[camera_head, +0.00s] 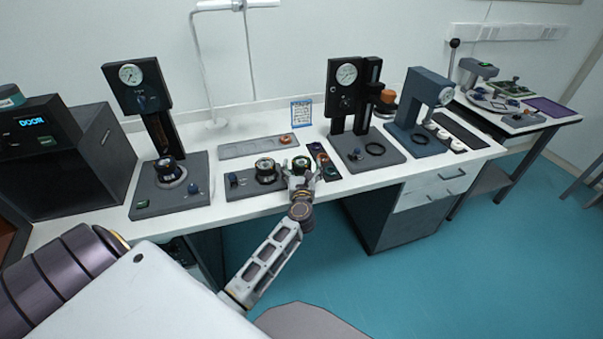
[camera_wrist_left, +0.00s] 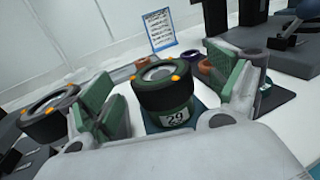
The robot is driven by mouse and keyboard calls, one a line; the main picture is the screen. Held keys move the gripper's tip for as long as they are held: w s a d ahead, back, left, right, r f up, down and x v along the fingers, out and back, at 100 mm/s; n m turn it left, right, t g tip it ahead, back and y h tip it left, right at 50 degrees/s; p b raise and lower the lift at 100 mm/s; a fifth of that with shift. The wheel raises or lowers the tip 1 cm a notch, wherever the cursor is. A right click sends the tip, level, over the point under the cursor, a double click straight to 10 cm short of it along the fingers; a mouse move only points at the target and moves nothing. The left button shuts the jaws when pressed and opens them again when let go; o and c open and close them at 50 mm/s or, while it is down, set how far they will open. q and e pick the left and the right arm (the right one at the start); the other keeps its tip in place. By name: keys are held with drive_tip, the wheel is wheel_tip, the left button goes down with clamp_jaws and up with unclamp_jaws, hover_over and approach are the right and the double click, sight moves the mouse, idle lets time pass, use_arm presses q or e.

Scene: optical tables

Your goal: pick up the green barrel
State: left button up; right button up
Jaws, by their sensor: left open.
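The green barrel (camera_wrist_left: 165,95) is a short, dark green cylinder with a light top, orange dots on its rim and a white label reading 29. In the left wrist view it stands upright between the two green-padded fingers of my left gripper (camera_wrist_left: 170,100), with a gap visible to the finger on each side. In the head view the barrel (camera_head: 301,164) shows just beyond my left gripper (camera_head: 300,175), which is open at the front part of the bench. The gripper hides the barrel's lower part there. My right gripper is not in view.
Another dark barrel (camera_head: 265,170) stands just left of the green one, also in the left wrist view (camera_wrist_left: 50,115). Gauge stands rise on the left (camera_head: 140,85) and right (camera_head: 345,95). A small sign (camera_head: 301,113) stands behind. The bench (camera_head: 230,207) has a narrow clear front strip.

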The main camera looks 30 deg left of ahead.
use_arm(q)
drive_tip(key=shift+x, duration=0.95)
drive_tip(key=shift+w+a, duration=0.35)
drive_tip(key=shift+w, duration=0.05)
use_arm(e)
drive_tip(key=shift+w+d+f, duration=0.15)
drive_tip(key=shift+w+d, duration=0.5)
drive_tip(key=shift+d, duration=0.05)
